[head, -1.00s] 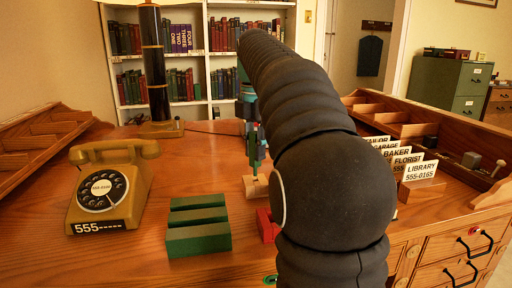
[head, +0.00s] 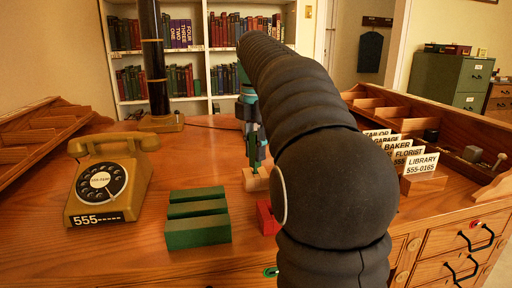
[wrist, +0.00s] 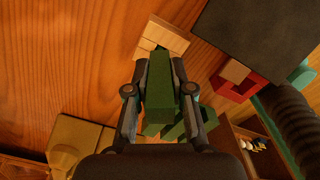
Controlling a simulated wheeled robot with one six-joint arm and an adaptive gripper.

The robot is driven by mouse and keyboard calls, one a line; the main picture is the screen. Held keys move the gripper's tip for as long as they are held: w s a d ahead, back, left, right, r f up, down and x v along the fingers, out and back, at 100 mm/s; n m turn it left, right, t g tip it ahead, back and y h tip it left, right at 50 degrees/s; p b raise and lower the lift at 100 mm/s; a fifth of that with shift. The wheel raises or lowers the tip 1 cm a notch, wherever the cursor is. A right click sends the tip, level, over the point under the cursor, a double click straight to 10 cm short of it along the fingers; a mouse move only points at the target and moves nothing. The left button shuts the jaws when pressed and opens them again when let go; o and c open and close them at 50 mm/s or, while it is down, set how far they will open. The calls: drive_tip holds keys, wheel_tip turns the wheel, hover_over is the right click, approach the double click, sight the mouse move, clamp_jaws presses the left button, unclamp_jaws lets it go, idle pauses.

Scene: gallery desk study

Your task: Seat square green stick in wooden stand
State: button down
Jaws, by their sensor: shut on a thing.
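My gripper (wrist: 160,100) is shut on the square green stick (wrist: 159,78), which lies between its two fingers in the wrist view. The wooden stand (wrist: 165,32) is a pale block just beyond the stick's far end. In the head view the stand (head: 256,179) sits on the desk, with my gripper (head: 252,140) pointing down directly above it. The stick's lower end is close to the top of the stand. I cannot tell whether it touches or is inside the stand. My arm hides part of the area to the right.
A green stepped block (head: 197,220) stands on the desk (head: 150,255) left of the stand. A red block (head: 267,217) is partly behind my arm. A yellow telephone (head: 110,181) is at left. Card holders (head: 423,185) and a wooden organiser (head: 480,165) are at right.

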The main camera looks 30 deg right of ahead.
drive_tip(key=shift+f+b, duration=0.35)
drive_tip(key=shift+f, duration=0.35)
drive_tip(key=c, duration=0.9)
unclamp_jaws()
drive_tip(key=shift+c, duration=0.2)
drive_tip(key=shift+r, duration=3.75)
